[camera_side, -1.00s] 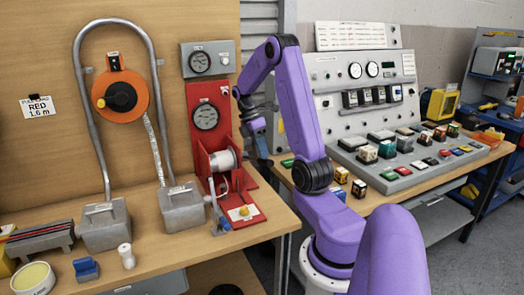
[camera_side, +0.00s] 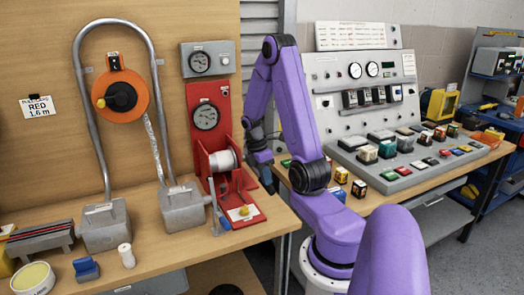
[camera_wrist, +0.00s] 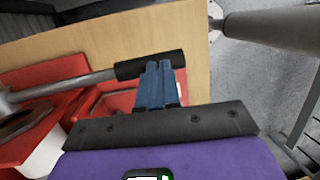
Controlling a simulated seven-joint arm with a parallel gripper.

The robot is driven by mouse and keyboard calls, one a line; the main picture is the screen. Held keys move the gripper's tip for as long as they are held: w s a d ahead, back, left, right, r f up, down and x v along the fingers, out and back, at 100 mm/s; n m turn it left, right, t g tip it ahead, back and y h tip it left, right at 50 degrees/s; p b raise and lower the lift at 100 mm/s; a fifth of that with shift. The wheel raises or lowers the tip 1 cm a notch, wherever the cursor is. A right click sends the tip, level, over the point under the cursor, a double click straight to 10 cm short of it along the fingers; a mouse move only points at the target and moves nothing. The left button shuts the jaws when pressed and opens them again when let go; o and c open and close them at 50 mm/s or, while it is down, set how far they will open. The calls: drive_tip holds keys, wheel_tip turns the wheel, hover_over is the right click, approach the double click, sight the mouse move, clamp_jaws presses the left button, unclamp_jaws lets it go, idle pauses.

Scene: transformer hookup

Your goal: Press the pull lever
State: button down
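In the wrist view, the pull lever (camera_wrist: 128,69) is a grey rod with a black grip, coming in from the left above a red stand. My gripper (camera_wrist: 159,65) has two blue fingers side by side with almost no gap. The fingertips overlap the black grip in this view; I cannot tell whether they touch it. In the side view, my gripper (camera_side: 266,186) points down just right of the red stand (camera_side: 206,128) with its winch drum (camera_side: 222,160), near the bench's right edge. I cannot clearly make out the lever's grip there.
Left of the red stand are a grey weight box (camera_side: 182,210) and an orange reel (camera_side: 122,95). A small blue-handled piece (camera_side: 224,223) sits at the bench front. The control console (camera_side: 395,155) stands to the right, across a gap between benches.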

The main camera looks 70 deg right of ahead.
drive_tip(key=shift+a+x, duration=0.15)
drive_tip(key=shift+x, duration=0.8)
drive_tip(key=shift+a+x, duration=0.15)
drive_tip(key=shift+x, duration=0.75)
drive_tip(key=shift+w, duration=0.1)
drive_tip(key=shift+w+r, duration=0.1)
drive_tip(key=shift+r, duration=0.55)
drive_tip(key=a+r, duration=0.3)
drive_tip(key=r, duration=1)
drive_tip(key=shift+w, duration=0.35)
